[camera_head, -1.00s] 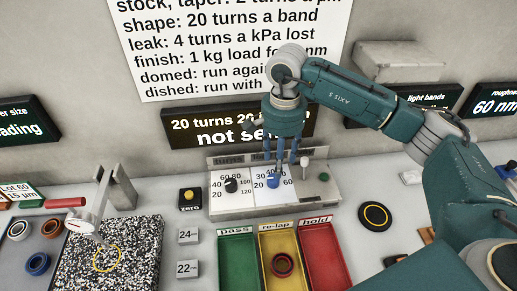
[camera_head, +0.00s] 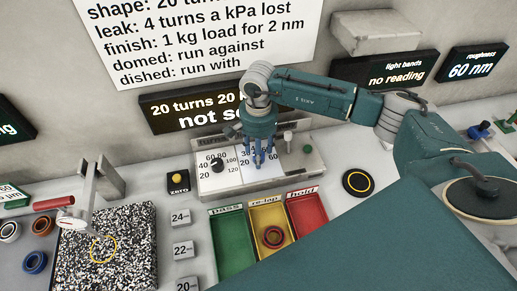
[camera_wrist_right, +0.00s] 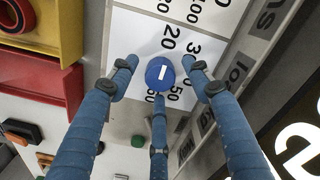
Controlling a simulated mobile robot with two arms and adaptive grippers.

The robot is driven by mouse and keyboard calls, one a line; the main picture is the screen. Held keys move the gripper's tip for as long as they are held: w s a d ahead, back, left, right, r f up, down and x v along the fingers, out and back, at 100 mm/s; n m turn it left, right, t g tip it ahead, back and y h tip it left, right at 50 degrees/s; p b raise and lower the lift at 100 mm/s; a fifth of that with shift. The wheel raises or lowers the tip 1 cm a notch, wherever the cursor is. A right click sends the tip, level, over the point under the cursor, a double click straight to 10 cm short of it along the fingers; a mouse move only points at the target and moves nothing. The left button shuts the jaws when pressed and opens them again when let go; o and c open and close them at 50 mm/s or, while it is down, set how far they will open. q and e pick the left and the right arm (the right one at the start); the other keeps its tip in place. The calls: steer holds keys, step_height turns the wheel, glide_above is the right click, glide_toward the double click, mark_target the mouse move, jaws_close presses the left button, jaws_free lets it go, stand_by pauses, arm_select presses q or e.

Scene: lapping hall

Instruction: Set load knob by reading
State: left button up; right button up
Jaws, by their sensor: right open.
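The blue load knob (camera_wrist_right: 160,73) sits on a white dial with printed numbers on the control panel (camera_head: 293,178). Its white pointer line shows in the right wrist view. My right gripper (camera_head: 259,160) is open above the load dial. In the wrist view its three blue fingers (camera_wrist_right: 160,90) stand spread around the knob, with gaps at the sides; contact with the lower finger cannot be told. In the head view the fingers largely hide the knob. The black turns knob (camera_head: 216,165) is left of it. The display (camera_head: 190,110) reads "20 turns 20 k" and "not se", the rest hidden by my arm.
A grey-tipped lever (camera_head: 288,137) and a green button (camera_head: 307,149) are close right of the gripper. Green, yellow and red trays (camera_head: 232,246) lie in front. The zero button (camera_head: 178,180) is left. A wall sign (camera_head: 200,45) lists rules.

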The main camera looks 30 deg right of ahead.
steer(key=shift+f, duration=0.15)
steer(key=c, duration=1.2)
steer(key=shift+o, duration=0.2)
steer(key=m+b, duration=0.3)
steer(key=shift+w+f, duration=0.1)
steer(key=m+b, duration=0.2)
steer(key=m, duration=0.1)
steer(key=shift+m+b, duration=0.8)
steer(key=shift+m, duration=0.5)
steer(key=shift+r, duration=0.2)
